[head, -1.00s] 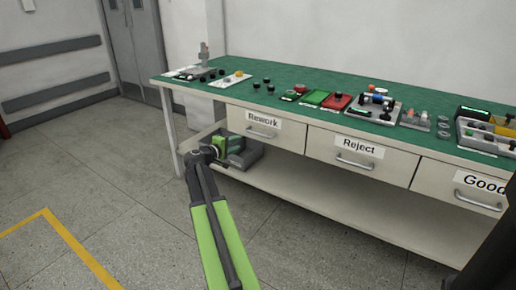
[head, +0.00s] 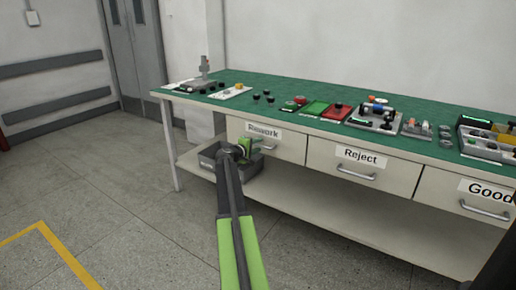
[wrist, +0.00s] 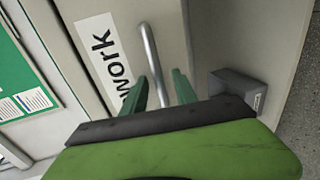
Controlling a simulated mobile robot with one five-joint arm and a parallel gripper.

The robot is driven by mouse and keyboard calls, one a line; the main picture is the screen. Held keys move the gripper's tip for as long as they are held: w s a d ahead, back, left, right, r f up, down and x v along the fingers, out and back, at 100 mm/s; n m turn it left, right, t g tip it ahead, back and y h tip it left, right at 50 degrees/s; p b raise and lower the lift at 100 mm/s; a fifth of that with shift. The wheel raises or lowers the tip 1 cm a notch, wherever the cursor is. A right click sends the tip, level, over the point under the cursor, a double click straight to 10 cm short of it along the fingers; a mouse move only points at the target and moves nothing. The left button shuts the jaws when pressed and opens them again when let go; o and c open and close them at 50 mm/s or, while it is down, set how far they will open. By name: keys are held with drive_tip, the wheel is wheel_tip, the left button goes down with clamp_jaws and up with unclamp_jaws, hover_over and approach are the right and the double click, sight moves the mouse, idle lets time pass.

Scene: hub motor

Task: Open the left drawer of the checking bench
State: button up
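The left drawer (head: 288,146) of the checking bench is shut and labelled "Rework". Its label (wrist: 101,58) and silver bar handle (wrist: 151,58) show in the wrist view. My gripper (head: 246,146) is in front of this drawer in the head view and partly covers its handle. In the wrist view my gripper (wrist: 161,88) is open, with its two green fingers apart. The lower part of the handle lies between the fingers in the picture. I cannot tell whether either finger touches it.
The "Reject" drawer (head: 388,178) and "Good" drawer (head: 452,190) are shut to the right. A grey bin (head: 250,172) stands on the bench's lower shelf (head: 345,215), below my gripper. Parts and trays cover the green top (head: 240,101). Floor at the left is clear.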

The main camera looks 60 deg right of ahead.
drive_tip(key=shift+d, duration=0.25)
clamp_jaws()
idle(0.8)
idle(0.5)
